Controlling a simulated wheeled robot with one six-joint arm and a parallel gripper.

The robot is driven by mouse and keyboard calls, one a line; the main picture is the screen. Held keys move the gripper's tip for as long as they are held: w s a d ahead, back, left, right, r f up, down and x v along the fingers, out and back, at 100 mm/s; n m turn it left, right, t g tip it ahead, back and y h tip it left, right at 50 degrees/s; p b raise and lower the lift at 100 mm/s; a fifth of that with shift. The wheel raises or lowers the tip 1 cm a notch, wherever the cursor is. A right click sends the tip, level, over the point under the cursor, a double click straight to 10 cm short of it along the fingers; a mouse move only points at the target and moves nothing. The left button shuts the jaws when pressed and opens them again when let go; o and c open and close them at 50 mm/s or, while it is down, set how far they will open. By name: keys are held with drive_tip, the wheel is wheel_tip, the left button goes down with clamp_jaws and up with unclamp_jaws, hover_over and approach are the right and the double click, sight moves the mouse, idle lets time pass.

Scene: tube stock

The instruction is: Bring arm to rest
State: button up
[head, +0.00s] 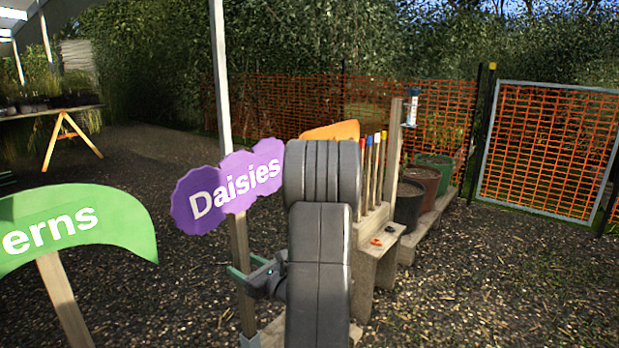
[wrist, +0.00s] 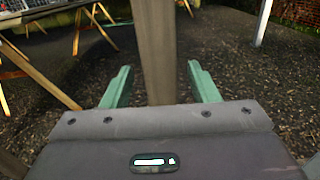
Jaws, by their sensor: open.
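My arm rises in the middle of the head view, its dark grey links hiding part of what stands behind. My gripper (head: 248,267) is low and left of the arm, with green fingers pointing left beside the post of the purple "Daisies" sign (head: 228,187). In the wrist view my gripper (wrist: 160,72) has its two green fingers spread wide. A wooden post (wrist: 154,50) shows upright in the gap between them. I cannot tell whether it stands between the fingers or just beyond them. No object is gripped.
A green "erns" sign (head: 80,228) stands front left. Right of the arm are a wooden bench (head: 377,254), coloured-topped stakes and several pots (head: 410,203). An orange mesh fence (head: 265,108) and framed gate (head: 550,150) stand behind. Bare ground is free at the right.

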sight(243, 245)
wheel_tip(243, 245, up, 7)
drive_tip(key=p, duration=0.5)
drive_tip(key=shift+d, duration=0.15)
drive_tip(key=shift+s+f, duration=0.1)
drive_tip(key=shift+s, duration=0.1)
